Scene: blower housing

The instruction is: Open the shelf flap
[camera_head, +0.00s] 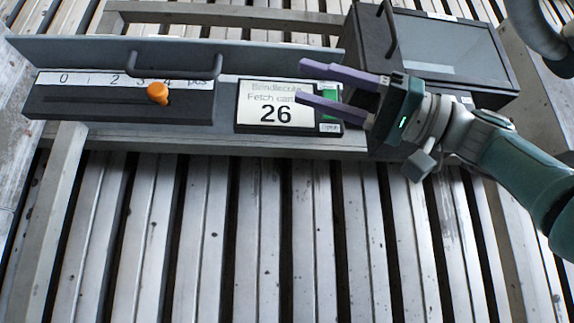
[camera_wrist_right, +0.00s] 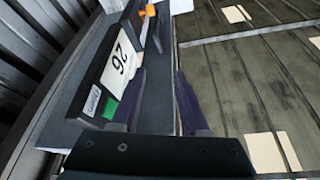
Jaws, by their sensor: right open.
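A long grey panel (camera_head: 95,51), which looks like the shelf flap, runs along the back of the shelf unit. A dark bar handle (camera_head: 175,72) sits at its left half. My right gripper (camera_head: 303,82) is open, with its purple fingers pointing left over the panel's right end, near the display and well right of the handle. In the right wrist view, a grey strip shows between the open fingers (camera_wrist_right: 160,75). I cannot tell whether they touch it. My left gripper is not in view.
A display reading 26 (camera_head: 277,106) and an orange slider knob (camera_head: 158,93) on a number scale sit on the shelf. A dark box with a glassy top (camera_head: 450,45) and a handle stands at the right, close to my right gripper. Metal slats lie in front.

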